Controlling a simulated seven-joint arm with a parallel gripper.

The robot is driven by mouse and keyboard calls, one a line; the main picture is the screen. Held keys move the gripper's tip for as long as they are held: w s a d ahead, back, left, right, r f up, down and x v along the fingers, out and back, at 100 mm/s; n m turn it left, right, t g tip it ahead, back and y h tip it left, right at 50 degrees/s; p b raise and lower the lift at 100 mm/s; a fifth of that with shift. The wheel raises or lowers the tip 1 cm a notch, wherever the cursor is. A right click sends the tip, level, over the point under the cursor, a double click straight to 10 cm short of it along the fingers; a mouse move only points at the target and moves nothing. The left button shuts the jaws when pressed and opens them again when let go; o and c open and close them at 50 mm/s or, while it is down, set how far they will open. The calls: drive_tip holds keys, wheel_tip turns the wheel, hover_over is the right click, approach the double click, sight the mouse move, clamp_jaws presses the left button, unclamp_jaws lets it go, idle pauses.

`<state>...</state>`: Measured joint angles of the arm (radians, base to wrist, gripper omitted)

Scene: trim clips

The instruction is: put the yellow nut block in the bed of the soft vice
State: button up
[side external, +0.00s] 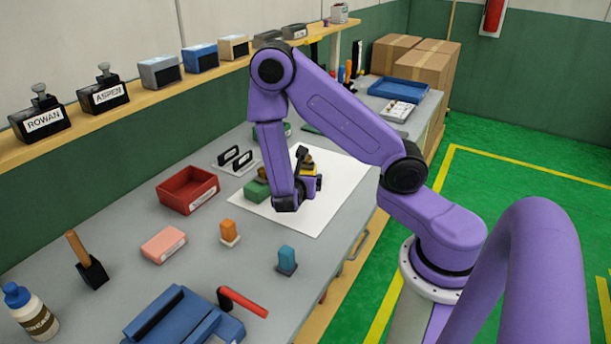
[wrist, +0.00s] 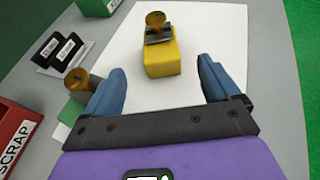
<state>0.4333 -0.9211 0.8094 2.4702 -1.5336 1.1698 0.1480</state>
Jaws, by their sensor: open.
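The yellow nut block (wrist: 162,57) stands on a white sheet, with a brass nut in a dark clip on its top; in the side view only a bit of its yellow (side external: 309,169) shows beside my gripper. My gripper (wrist: 159,88) is open and empty, its two blue fingers apart. In the wrist view the block lies ahead of the fingertips, roughly centred between them, with nothing gripped. The soft vice (side external: 178,316), blue with a red handle (side external: 243,302), is at the near edge of the bench, partly cut off by the frame.
A green block (side external: 257,191) with a brass nut (wrist: 77,82) stands left of the yellow one. A red scrap bin (side external: 187,190), black upright clips (wrist: 58,48), a pink block (side external: 163,245), and orange (side external: 229,231) and blue (side external: 287,259) pieces stand on the bench.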

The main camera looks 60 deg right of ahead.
sight(305, 172)
drive_tip(key=x, duration=1.1)
drive_tip(key=shift+s+f, duration=0.1)
drive_tip(key=shift+f, duration=0.15)
drive_tip(key=c, duration=1.3)
drive_tip(key=shift+r, duration=0.15)
